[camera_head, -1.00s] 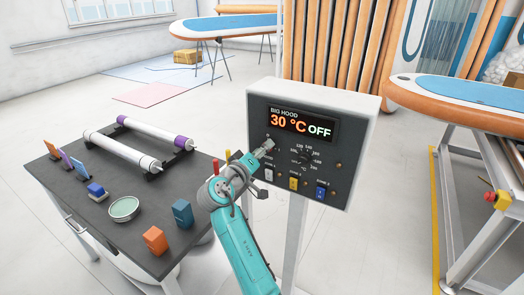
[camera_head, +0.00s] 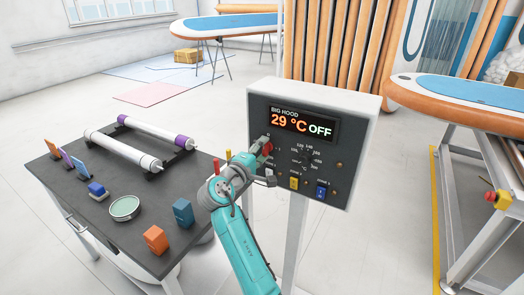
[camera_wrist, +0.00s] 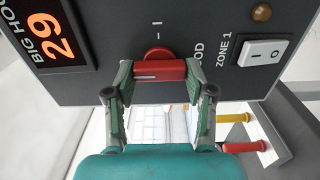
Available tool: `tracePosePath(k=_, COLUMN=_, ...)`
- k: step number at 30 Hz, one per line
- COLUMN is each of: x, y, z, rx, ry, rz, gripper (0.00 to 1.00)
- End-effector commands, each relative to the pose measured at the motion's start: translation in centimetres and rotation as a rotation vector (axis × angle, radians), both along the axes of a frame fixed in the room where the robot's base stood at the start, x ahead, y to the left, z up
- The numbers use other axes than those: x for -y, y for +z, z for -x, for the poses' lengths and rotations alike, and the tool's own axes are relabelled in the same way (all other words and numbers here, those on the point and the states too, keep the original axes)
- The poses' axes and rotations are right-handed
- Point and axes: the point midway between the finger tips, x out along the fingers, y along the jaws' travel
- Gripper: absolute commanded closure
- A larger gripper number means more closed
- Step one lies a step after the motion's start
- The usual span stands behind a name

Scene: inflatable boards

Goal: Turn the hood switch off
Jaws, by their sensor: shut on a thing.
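The hood control box (camera_head: 362,120) stands on a post, its dark panel facing me. Its display (camera_head: 301,124) reads BIG HOOD, 29 °C and OFF. The red hood switch (camera_wrist: 159,70) is a rotary knob with a bar handle, below the display text in the wrist view and partly covered by my fingers in the head view. My gripper (camera_wrist: 158,72) is shut on the red knob, one finger at each end of the bar. In the head view my gripper (camera_head: 265,148) is at the panel's left side.
A white ZONE 1 rocker switch (camera_wrist: 262,51) sits close beside the knob. Yellow (camera_head: 294,183) and blue (camera_head: 321,192) switches are lower on the panel. A dark table (camera_head: 75,185) with rollers and small blocks stands left. An orange-edged board (camera_head: 470,110) is at right.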

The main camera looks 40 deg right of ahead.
Motion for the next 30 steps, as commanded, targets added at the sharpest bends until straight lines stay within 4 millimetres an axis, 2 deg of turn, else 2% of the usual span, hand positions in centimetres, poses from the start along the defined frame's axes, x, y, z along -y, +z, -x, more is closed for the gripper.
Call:
tracePosePath(k=17, x=0.05, y=-0.04, z=-0.02, rx=-0.027, ry=0.0, rz=0.01, gripper=0.81)
tracePosePath(k=18, x=0.04, y=-0.04, z=-0.01, rx=-0.027, ry=0.0, rz=0.01, gripper=0.36)
tracePosePath(k=20, x=0.04, y=-0.04, z=-0.01, rx=-0.027, ry=0.0, rz=0.01, gripper=0.21)
tracePosePath(k=30, x=-0.11, y=-0.02, z=0.03, rx=-0.026, ry=0.0, rz=0.01, gripper=0.21)
